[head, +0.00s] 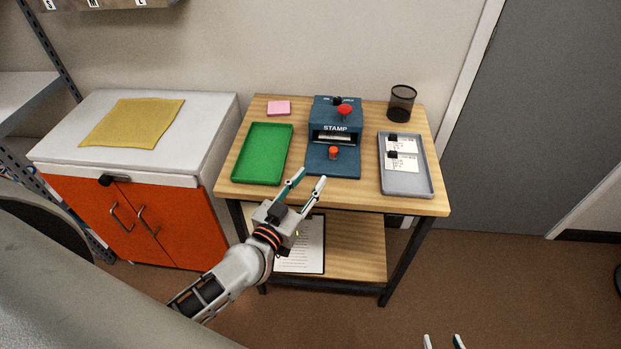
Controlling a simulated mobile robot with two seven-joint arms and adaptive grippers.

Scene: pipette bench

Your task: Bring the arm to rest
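My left gripper (308,183) is in front of the wooden table, its fingers spread apart with nothing between them. The fingertips overlap the table's front edge in the picture, just below the blue stamp machine (322,165). My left arm reaches in from the lower left. Only the tips of my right gripper (443,341) show at the bottom edge. They are apart, with only floor seen between them.
The wooden table (418,201) holds a green tray (262,153), the stamp machine, a grey tray (412,190) with cards, a pink notepad (279,108) and a black mesh cup (402,103). A clipboard (312,245) lies on the lower shelf. An orange cabinet (180,215) stands left.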

